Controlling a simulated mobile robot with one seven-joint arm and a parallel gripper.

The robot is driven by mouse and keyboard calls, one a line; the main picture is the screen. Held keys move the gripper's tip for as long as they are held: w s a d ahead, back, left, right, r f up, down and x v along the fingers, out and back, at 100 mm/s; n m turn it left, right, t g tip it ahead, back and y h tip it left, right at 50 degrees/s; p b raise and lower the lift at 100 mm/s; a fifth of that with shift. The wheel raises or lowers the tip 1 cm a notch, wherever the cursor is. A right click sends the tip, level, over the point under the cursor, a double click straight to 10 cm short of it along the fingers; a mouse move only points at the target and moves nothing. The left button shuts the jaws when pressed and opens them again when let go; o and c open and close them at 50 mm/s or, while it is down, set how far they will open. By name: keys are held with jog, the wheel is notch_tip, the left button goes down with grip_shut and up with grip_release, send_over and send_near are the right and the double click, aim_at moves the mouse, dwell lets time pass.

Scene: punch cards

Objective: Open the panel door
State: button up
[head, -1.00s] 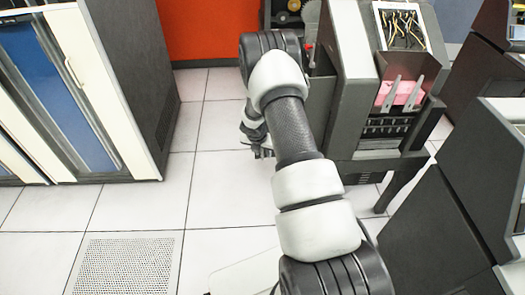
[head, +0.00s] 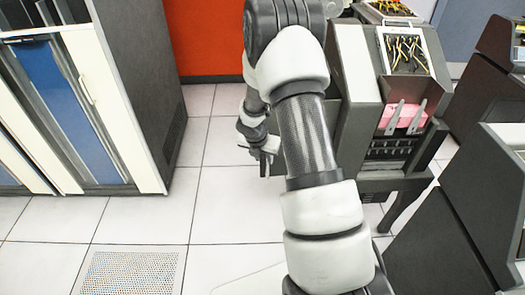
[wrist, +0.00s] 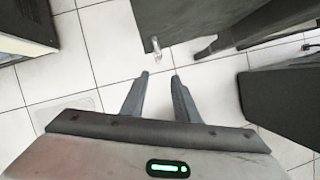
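A dark flat panel (wrist: 205,22) on a machine lies ahead of my gripper (wrist: 160,75) in the wrist view. A small shiny metal handle (wrist: 156,44) sits at its near left corner, just beyond my fingertips. The fingers are apart, with only floor between them, and do not appear to touch the handle. In the head view my gripper (head: 264,158) hangs low, left of the grey card machine (head: 358,75). My own arm hides that machine's left side, and the handle cannot be made out there.
A cabinet with a blue door (head: 62,95) stands at the left. Dark machines (head: 440,235) stand close at the right. White tiled floor (head: 225,205) is free between them. An orange wall (head: 208,38) closes off the back.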

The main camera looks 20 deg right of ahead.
jog(key=shift+v, duration=1.6)
jog(key=shift+f, duration=0.1)
jog(key=s+a+r+m, duration=0.1)
jog(key=s+r+m, duration=0.25)
jog(key=r, duration=0.45)
jog(key=s+r+m+t, duration=0.1)
jog(key=s+r+m, duration=0.1)
jog(key=r+m, duration=0.4)
jog(key=s+a+r+m, duration=0.1)
jog(key=s+r+m, duration=0.25)
jog(key=r, duration=0.55)
jog(key=s+a+r+m+y+p, duration=0.1)
jog(key=s+a+r+m, duration=0.3)
jog(key=s, duration=0.3)
jog(key=s+a+r+m+t+y, duration=0.1)
jog(key=s+a+r+m, duration=0.2)
jog(key=s+m, duration=0.3)
jog(key=s+a+r+m+y+p, duration=0.1)
jog(key=s+a+r+m, duration=0.3)
jog(key=s, duration=0.3)
notch_tip(320, 180, up, 11)
jog(key=d+p, duration=0.1)
jog(key=p, duration=1)
jog(key=shift+w+m, duration=0.2)
jog(key=shift+m, duration=0.2)
jog(key=shift+f, duration=0.1)
